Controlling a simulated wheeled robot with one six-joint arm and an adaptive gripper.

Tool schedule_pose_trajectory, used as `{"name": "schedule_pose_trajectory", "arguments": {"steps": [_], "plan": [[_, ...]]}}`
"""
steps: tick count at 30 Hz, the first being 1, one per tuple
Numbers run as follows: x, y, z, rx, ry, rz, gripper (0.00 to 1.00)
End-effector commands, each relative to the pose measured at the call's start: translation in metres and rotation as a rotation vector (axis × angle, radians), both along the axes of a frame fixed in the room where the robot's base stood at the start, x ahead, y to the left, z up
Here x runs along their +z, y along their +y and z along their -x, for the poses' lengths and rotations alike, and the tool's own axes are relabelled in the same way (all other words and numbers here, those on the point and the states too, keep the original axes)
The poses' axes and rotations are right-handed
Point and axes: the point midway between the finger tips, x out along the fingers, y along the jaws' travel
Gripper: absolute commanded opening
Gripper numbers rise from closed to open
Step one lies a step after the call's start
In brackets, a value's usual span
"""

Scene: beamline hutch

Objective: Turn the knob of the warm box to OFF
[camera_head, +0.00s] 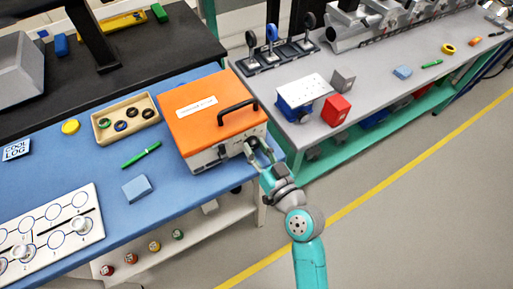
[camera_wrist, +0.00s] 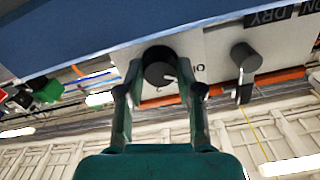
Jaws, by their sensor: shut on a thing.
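The warm box (camera_head: 215,110) is an orange-lidded box with a black handle and a pale front panel, on the blue bench top. My gripper (camera_head: 254,148) is at the right part of that front panel. In the wrist view, my gripper (camera_wrist: 158,72) has its two teal fingers on either side of a round black knob (camera_wrist: 158,62), shut on it. The knob bears a white pointer mark that points toward the lower right of that view. Lettering beside it is partly hidden by the right finger. A second dark knob (camera_wrist: 245,57) is to the right, clear of the fingers.
On the blue bench (camera_head: 100,170) are a tray of rings (camera_head: 104,137), a green marker (camera_head: 141,155), a light-blue block (camera_head: 137,188) and a white board (camera_head: 50,232). A grey bench (camera_head: 370,95) with blue and red items stands to the right. The floor in front is clear.

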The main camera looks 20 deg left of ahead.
Motion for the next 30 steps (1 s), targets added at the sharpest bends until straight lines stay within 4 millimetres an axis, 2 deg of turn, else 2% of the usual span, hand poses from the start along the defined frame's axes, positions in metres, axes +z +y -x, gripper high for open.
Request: {"name": "schedule_pose_trajectory", "arguments": {"steps": [2,3,5,6,17,23,30], "plan": [[-0.002,0.000,0.000,0.000,0.001,0.003,0.01],[-0.002,0.000,0.000,0.000,0.001,0.003,0.43],[-0.001,0.000,0.000,0.000,0.001,0.003,0.58],[-0.001,0.000,0.000,0.000,0.002,0.002,0.61],[-0.001,-0.003,0.002,-0.001,0.002,0.000,0.61],[-0.001,-0.023,0.019,-0.002,0.003,0.001,0.61],[-0.001,-0.059,0.049,-0.004,0.004,0.001,0.61]]}}
